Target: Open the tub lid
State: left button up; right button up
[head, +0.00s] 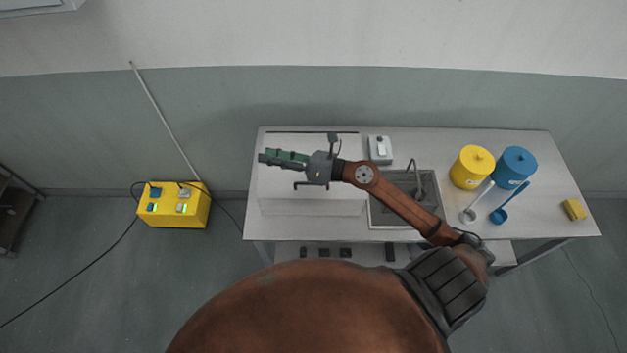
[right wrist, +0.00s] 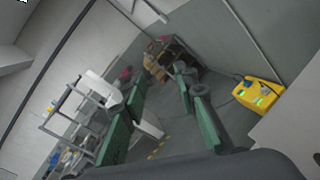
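The tub (head: 312,207) is a white box built into the left part of the metal table in the head view. Its pale lid (head: 275,185) appears to lie flat and closed on top, partly hidden by my right arm. My right gripper (head: 265,157) has green fingers and is over the lid, pointing left; its height above the lid is hard to tell. In the right wrist view the two green fingers (right wrist: 165,120) stand wide apart with nothing between them. My left gripper is not in view.
Right of the tub are a grey control box (head: 380,150), a sink (head: 405,208) with tap, yellow (head: 472,167) and blue (head: 515,168) canisters, two ladles, and a yellow sponge (head: 574,209). A yellow cabled unit (head: 173,211) stands left on the floor.

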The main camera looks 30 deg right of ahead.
jog(key=s+d+f+n+g+h, duration=0.1)
jog(key=d+f+n+g+h, duration=0.1)
jog(key=d+f+n+g, duration=0.3)
jog(key=s+d+f+n+g+h, duration=0.1)
jog(key=f+n+g+h, duration=0.15)
jog(key=f, duration=0.55)
jog(key=d+f+n+g+h, duration=0.1)
jog(key=d+f+n+h, duration=0.3)
jog(key=d, duration=0.5)
jog(key=shift+m+h, duration=0.25)
jog(key=shift+m, duration=0.5)
jog(key=x, duration=0.1)
jog(key=p+x, duration=0.1)
jog(key=x, duration=0.1)
jog(key=p+x, duration=0.1)
jog(key=x, duration=0.1)
jog(key=shift+s+a+f, duration=0.1)
jog(key=shift+s+f, duration=0.15)
jog(key=shift+f, duration=0.1)
jog(key=shift+x, duration=0.8)
jog(key=shift+c, duration=0.3)
grip_shut()
